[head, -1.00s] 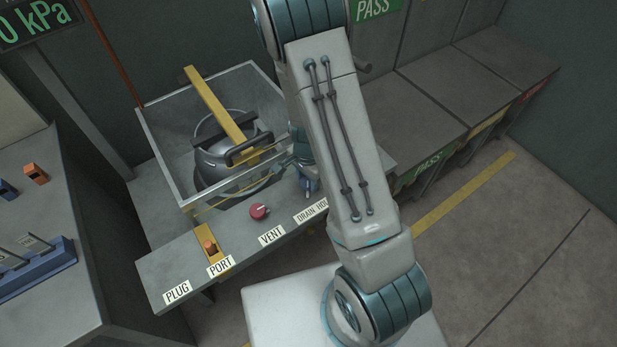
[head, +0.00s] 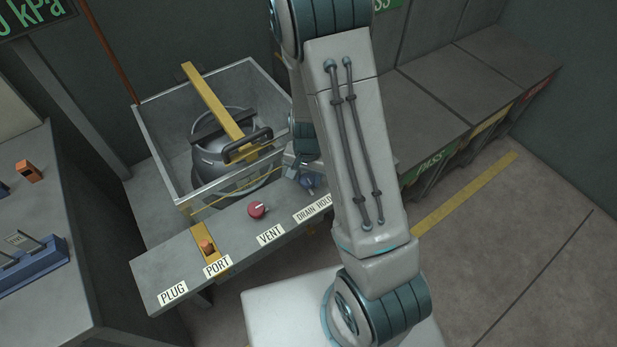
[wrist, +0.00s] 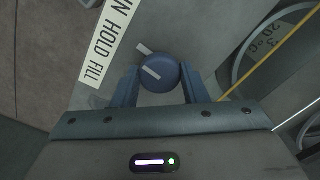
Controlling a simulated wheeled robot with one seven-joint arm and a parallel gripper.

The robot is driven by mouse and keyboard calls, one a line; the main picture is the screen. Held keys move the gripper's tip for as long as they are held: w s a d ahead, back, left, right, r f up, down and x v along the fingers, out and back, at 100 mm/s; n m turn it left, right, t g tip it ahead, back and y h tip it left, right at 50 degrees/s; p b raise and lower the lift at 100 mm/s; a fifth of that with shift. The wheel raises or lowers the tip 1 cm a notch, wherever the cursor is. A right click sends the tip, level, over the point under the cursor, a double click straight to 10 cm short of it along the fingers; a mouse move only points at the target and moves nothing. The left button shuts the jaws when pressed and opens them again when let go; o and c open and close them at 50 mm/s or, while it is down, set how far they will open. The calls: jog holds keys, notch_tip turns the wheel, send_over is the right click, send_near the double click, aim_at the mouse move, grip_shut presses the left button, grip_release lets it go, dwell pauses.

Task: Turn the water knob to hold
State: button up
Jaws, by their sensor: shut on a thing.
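The water knob (wrist: 163,74) is a round blue knob with a white line on its face, in the middle of the wrist view. A white tick sits on the panel just beyond it. The label (wrist: 108,40) beside it shows "N HOLD FILL", with its start cut off. My gripper (wrist: 157,84) is shut on the knob, one finger on each side. I cannot tell for sure which word the line points to. In the head view the knob is mostly hidden by my arm.
A red vent knob (head: 257,210) and an orange port plug (head: 207,246) sit on the same bench ledge. A clear-walled tank (head: 160,150) holds a grey cylinder (head: 222,155) under a yellow bar (head: 215,105). Grey benches (head: 430,110) stand at right; the floor there is clear.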

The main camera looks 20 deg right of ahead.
aim_at(307, 178)
jog(key=shift+w+n, duration=0.1)
jog(key=shift+n, duration=0.5)
jog(key=shift+b, duration=0.3)
jog(key=o, duration=0.9)
jog(key=shift+o, duration=0.2)
notch_tip(307, 178, up, 14)
jog(key=p, duration=0.1)
